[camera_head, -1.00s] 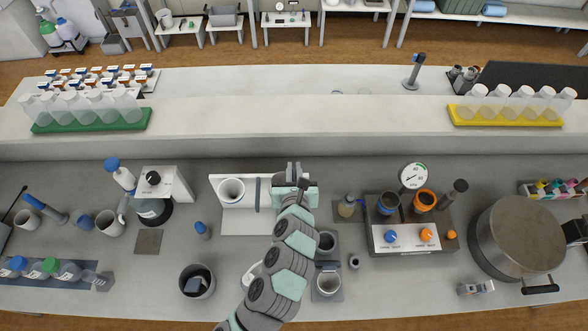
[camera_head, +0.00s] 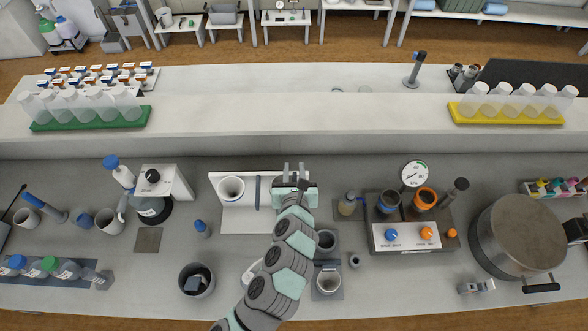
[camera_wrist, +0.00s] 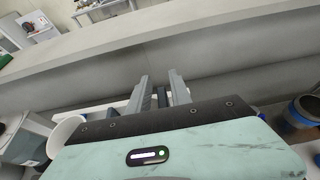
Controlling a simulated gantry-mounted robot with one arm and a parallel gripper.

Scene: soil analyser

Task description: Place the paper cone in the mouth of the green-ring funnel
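My gripper (camera_head: 294,170) is over the right end of a white stand (camera_head: 240,222). Its two fingers are apart. In the wrist view the open fingers (camera_wrist: 160,88) point toward the back ledge; a narrow dark piece shows low between them, and I cannot tell what it is. A white, open-mouthed, cup-like thing (camera_head: 231,188) stands at the stand's left end and may be the paper cone. It also shows at the left of the wrist view (camera_wrist: 66,130). I see no green-ring funnel; part of the stand is hidden behind my gripper.
A blue-ringed vessel (camera_head: 388,203) and an orange-ringed vessel (camera_head: 424,200) sit on a control unit to the right. Dark cups (camera_head: 326,241) stand close beside my arm. A large steel pot (camera_head: 522,235) is far right. The raised ledge (camera_head: 290,118) runs behind.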

